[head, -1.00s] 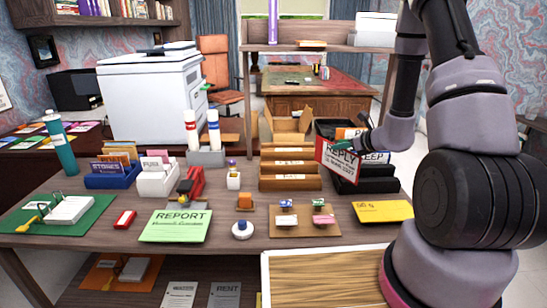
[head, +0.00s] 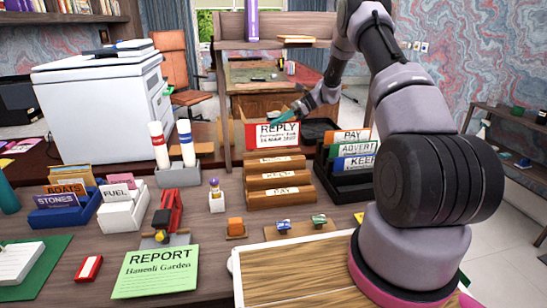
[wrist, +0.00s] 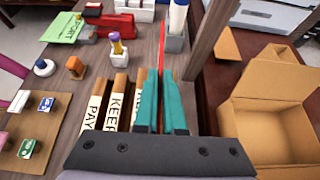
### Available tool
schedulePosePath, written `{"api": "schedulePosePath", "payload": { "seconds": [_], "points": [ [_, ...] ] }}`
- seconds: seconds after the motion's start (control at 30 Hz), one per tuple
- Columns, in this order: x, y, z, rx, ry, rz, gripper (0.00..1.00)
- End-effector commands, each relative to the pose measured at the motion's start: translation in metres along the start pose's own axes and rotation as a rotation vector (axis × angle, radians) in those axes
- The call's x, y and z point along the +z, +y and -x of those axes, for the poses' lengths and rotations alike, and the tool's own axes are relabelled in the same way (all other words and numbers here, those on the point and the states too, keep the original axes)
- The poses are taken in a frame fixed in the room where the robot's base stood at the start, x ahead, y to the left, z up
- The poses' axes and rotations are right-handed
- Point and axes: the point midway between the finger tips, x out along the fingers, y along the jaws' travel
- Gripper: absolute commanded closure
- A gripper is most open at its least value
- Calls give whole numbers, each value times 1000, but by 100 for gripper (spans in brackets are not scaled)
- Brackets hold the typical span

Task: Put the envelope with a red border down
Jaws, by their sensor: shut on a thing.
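The envelope with a red border (head: 262,134), marked REPLY, is held upright by my gripper (head: 288,114). In the head view it shows above and behind the wooden three-slot rack (head: 266,178). In the wrist view it is seen edge-on as a thin red line (wrist: 161,55) between the teal fingers of my gripper (wrist: 161,92), which are shut on it. The rack's labelled slots, PAY and KEEP (wrist: 113,105) among them, lie just left of the fingers there. The third label is partly hidden by a finger. I cannot tell whether the envelope touches anything below.
A black rack (head: 338,188) with PAY, ADVERT and KEEP cards stands right of the wooden rack. An open cardboard box (wrist: 265,105) is right of the fingers in the wrist view. Glue bottles (head: 186,145) stand left. A green REPORT sheet (head: 157,270) lies in front.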

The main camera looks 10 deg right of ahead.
Motion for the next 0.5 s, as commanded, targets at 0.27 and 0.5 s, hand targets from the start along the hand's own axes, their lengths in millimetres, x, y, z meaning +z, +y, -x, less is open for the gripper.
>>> {"api": "schedulePosePath", "payload": {
  "seconds": [0.27,0.5],
  "points": [
    [-41,0,-23,1,0,0,100],
    [-61,1,-33,2,0,-2,100]
  ]
}}
